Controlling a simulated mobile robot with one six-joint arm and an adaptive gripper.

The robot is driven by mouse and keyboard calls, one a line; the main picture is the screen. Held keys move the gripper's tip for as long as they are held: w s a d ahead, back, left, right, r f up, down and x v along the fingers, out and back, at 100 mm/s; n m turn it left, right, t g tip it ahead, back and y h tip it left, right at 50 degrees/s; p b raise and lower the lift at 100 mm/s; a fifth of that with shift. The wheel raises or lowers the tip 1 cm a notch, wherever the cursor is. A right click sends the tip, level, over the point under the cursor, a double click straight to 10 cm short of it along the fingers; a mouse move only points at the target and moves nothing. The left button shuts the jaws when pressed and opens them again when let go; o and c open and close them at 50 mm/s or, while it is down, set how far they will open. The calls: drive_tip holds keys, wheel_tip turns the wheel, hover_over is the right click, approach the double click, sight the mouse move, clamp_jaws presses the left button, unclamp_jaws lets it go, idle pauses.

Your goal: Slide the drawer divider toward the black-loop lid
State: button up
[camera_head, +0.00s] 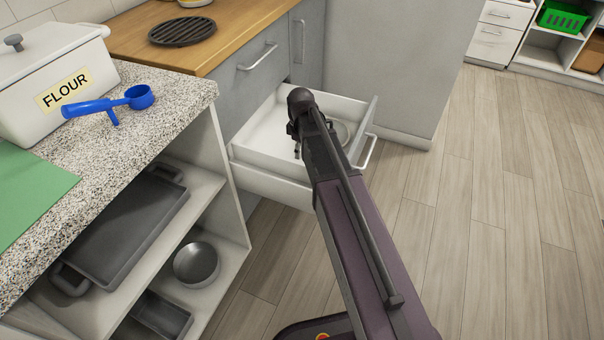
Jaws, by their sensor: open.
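The open drawer (262,152) is white inside and is pulled out from the grey cabinet. My arm reaches across the drawer and hides much of its inside. My gripper (297,150) points down into the drawer, and only a small dark part of it shows beside the arm. It is open, and I see nothing held in it. A round grey lid-like thing (342,132) lies in the drawer to the right of my arm, partly covered. I cannot make out a black loop on it. I cannot make out the divider; my arm may hide it.
The speckled counter (150,120) at left holds a flour bin (50,85), a blue scoop (110,103) and a green mat (30,190). Shelves below hold a grey tray (125,230) and a round tin (197,263). The wooden floor (500,220) at right is clear.

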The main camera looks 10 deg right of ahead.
sight(301, 164)
drive_tip(key=shift+f+b, duration=4.5)
drive_tip(key=shift+f, duration=0.3)
clamp_jaws()
